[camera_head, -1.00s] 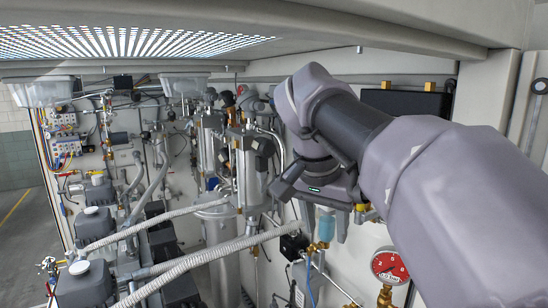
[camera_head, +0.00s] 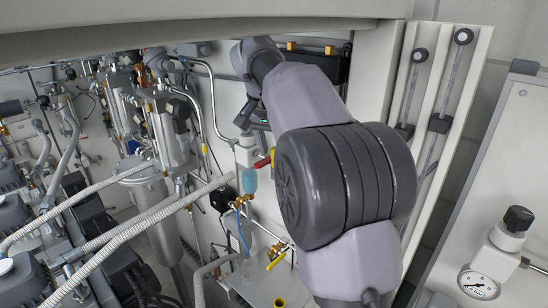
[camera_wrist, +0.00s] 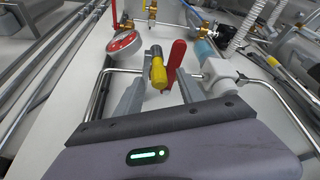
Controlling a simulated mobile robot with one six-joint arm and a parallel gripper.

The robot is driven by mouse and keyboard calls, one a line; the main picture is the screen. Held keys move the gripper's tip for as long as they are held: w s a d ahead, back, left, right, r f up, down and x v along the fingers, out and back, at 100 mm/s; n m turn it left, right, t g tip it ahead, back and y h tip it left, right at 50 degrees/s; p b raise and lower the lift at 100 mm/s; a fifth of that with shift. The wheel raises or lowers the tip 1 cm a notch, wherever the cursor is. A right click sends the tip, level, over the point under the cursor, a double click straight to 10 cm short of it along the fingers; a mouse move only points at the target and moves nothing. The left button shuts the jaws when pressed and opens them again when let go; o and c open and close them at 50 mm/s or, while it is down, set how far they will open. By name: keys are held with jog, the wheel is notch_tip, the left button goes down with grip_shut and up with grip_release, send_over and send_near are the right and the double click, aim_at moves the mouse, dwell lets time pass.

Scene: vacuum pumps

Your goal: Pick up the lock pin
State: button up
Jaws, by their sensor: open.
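In the wrist view my gripper (camera_wrist: 160,78) is open, its two grey fingers pointing away from the camera. One of these may be the lock pin; I cannot tell which. Neither appears gripped, and the exact depth between them and the fingertips is unclear. In the head view the red handle (camera_head: 262,163) shows beside my arm, which hides most of my gripper.
A red-faced gauge (camera_wrist: 124,43) is at the upper left of the wrist view. A metal pipe (camera_wrist: 270,88) and a white fitting (camera_wrist: 218,72) lie close to the right finger. In the head view, a light blue cup (camera_head: 249,181) and ribbed hoses (camera_head: 150,222) are left of my arm.

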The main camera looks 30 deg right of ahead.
jog(key=shift+w+d+f, duration=0.15)
jog(key=shift+w+f, duration=0.05)
jog(key=shift+f, duration=0.1)
jog(key=shift+s, duration=0.15)
jog(key=c, duration=0.4)
grip_shut()
jog(key=shift+r, duration=0.1)
